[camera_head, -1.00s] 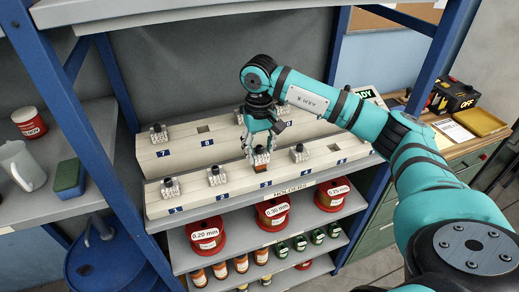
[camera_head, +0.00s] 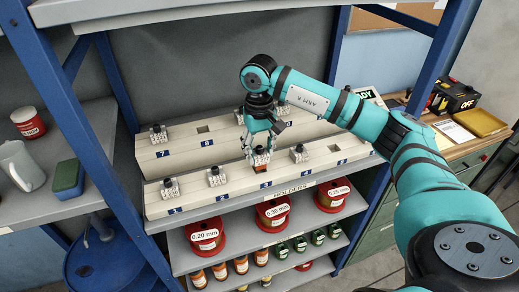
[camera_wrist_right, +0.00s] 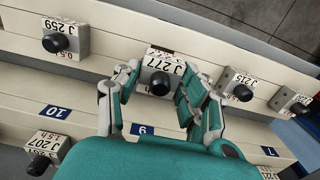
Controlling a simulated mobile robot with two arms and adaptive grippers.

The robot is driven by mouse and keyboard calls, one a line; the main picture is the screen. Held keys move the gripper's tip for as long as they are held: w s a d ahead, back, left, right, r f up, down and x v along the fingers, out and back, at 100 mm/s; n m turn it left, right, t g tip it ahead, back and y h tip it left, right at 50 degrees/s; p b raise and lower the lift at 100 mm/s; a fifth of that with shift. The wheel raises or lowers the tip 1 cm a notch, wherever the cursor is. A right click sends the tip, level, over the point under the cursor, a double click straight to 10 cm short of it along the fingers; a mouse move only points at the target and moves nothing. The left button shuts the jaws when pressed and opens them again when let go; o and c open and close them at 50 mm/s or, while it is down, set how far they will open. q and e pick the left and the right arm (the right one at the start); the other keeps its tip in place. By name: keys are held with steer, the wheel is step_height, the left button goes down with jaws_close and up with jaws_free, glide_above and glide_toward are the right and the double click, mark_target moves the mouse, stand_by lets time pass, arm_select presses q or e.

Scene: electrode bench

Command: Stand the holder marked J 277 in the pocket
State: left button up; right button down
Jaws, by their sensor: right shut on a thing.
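The holder marked J 277 (camera_wrist_right: 160,70) is a pale block with a dark round knob, between the fingers of my right gripper (camera_wrist_right: 155,90) in the right wrist view. In the head view, my right gripper (camera_head: 260,140) is shut on this holder (camera_head: 261,158) at the front rack, above label 3. An orange-red part shows under the holder's front. The holder looks about upright. My left gripper is not in view.
Similar holders stand on both sides in the front rack (camera_head: 230,195), among them J 259 (camera_wrist_right: 66,37) and J 215 (camera_wrist_right: 235,85). J 207 (camera_wrist_right: 43,150) stands in the back rack. An empty pocket (camera_head: 204,128) shows near label 8. Wire spools (camera_head: 272,212) stand on the shelf below.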

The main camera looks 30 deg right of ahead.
steer(key=shift+f+b, duration=1.55)
steer(key=shift+f, duration=0.05)
steer(key=c, duration=0.6)
jaws_free()
steer(key=shift+c, duration=0.2)
step_height(320, 180, up, 12)
steer(key=shift+r, duration=0.1)
stand_by(0.3)
